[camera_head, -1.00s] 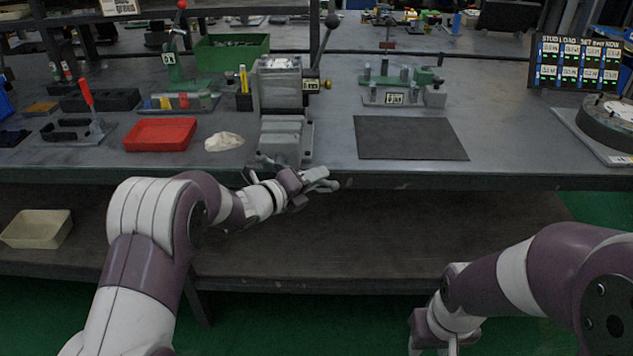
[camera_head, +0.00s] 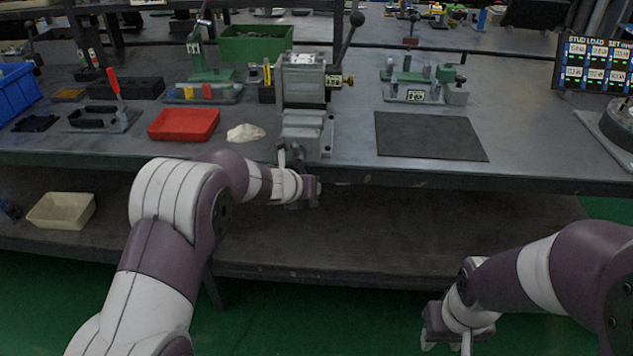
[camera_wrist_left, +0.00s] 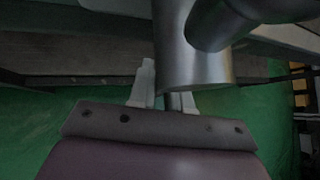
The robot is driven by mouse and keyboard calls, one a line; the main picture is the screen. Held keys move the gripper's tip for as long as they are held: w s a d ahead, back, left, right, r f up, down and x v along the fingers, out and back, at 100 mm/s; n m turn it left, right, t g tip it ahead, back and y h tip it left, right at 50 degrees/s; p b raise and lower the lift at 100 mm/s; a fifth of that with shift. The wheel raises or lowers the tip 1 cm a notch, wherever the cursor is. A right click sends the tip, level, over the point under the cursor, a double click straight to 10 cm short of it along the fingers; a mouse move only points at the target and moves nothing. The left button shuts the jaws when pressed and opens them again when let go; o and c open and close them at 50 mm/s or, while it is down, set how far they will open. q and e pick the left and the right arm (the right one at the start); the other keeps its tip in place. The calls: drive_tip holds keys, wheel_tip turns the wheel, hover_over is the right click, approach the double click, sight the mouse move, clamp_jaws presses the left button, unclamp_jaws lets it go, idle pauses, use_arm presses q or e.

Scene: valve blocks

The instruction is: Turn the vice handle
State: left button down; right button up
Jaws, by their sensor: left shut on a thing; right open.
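The grey vice (camera_head: 303,122) stands at the front edge of the bench, its screw end facing me. My left gripper (camera_head: 292,160) is just below and in front of it. In the left wrist view, my left gripper (camera_wrist_left: 168,98) is shut on the vice handle (camera_wrist_left: 173,102), a thin dark bar between its pale fingers. The thick round metal screw head (camera_wrist_left: 192,68) fills the space just ahead and hides part of the right finger. My right gripper (camera_head: 450,342) is open and empty, low in front of the bench.
A red tray (camera_head: 184,124) and a white cloth (camera_head: 246,133) lie left of the vice. A dark mat (camera_head: 430,136) lies to its right, with a green fixture (camera_head: 425,82) behind. The lower shelf (camera_head: 400,225) is mostly bare, with a cream bin (camera_head: 62,211) at left.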

use_arm(q)
drive_tip(key=shift+a+f+m+y+p, duration=0.1)
drive_tip(key=shift+a+m+y+p, duration=0.4)
drive_tip(key=shift+a+y, duration=0.35)
drive_tip(key=c, duration=1.2)
unclamp_jaws()
drive_tip(key=shift+a, duration=0.1)
drive_tip(key=p+v, duration=0.2)
drive_tip(key=v, duration=1)
drive_tip(key=shift+s+r+p, duration=0.2)
drive_tip(key=shift+r+p, duration=0.05)
drive_tip(key=shift+p, duration=0.05)
